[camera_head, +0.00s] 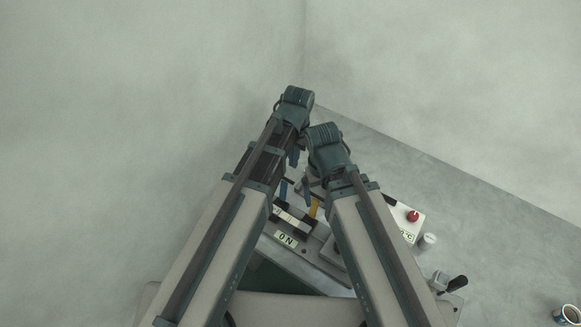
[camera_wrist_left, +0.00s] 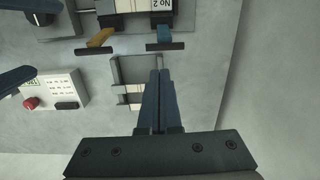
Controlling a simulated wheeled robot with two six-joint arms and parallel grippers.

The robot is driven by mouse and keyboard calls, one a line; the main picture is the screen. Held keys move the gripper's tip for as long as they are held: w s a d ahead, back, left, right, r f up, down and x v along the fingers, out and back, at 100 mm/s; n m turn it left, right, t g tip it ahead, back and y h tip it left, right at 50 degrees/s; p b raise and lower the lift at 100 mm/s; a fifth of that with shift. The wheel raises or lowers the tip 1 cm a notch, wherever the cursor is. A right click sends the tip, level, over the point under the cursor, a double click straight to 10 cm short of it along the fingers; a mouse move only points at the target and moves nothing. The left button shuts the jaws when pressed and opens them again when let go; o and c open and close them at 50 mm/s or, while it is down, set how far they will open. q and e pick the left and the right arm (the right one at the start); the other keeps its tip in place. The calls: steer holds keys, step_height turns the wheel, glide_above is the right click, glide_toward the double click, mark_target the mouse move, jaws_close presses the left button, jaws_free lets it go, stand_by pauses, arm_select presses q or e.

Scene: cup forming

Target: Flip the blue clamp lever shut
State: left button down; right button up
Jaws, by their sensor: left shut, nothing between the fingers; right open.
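The blue clamp lever (camera_wrist_left: 165,36) shows in the left wrist view as a short blue arm with a dark crossbar, attached to the fixture beside a "No 2" label. It also shows in the head view (camera_head: 283,190), partly between my arms; its exact tilt is hard to tell. My left gripper (camera_wrist_left: 159,72) is shut and empty, its fingertips pointing toward the blue lever and apart from it in the picture. In the head view the left gripper (camera_head: 293,158) hangs above and beyond the lever. My right gripper (camera_wrist_left: 16,45) is open, its two dark-blue fingers entering at the left edge of the wrist view.
A yellow lever (camera_wrist_left: 100,38) sits left of the blue one in the wrist view. A grey metal bracket (camera_wrist_left: 122,72) lies by my left fingers. A white box with a red button (camera_head: 413,216) and a white cylinder (camera_head: 428,240) stand right. A cup (camera_head: 567,314) is far right.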

arm_select(q)
steer(key=shift+m, duration=0.3)
steer(key=w, duration=0.1)
steer(key=w+r, duration=0.1)
steer(key=w+r+p, duration=0.1)
steer(key=shift+w+d+r, duration=0.15)
steer(key=shift+w+d, duration=0.25)
arm_select(e)
step_height(320, 180, up, 2)
steer(key=shift+r, duration=0.15)
arm_select(q)
steer(key=b, duration=0.8)
glide_above(284, 189)
steer(key=w+d, duration=0.1)
steer(key=w, duration=0.3)
step_height(284, 189, down, 8)
steer(key=shift+s+d+f, duration=0.2)
steer(key=shift+d+f, duration=0.05)
steer(key=shift+f, duration=0.05)
arm_select(e)
step_height(284, 189, down, 8)
steer(key=shift+f, duration=0.25)
arm_select(q)
steer(key=shift+w, duration=0.1)
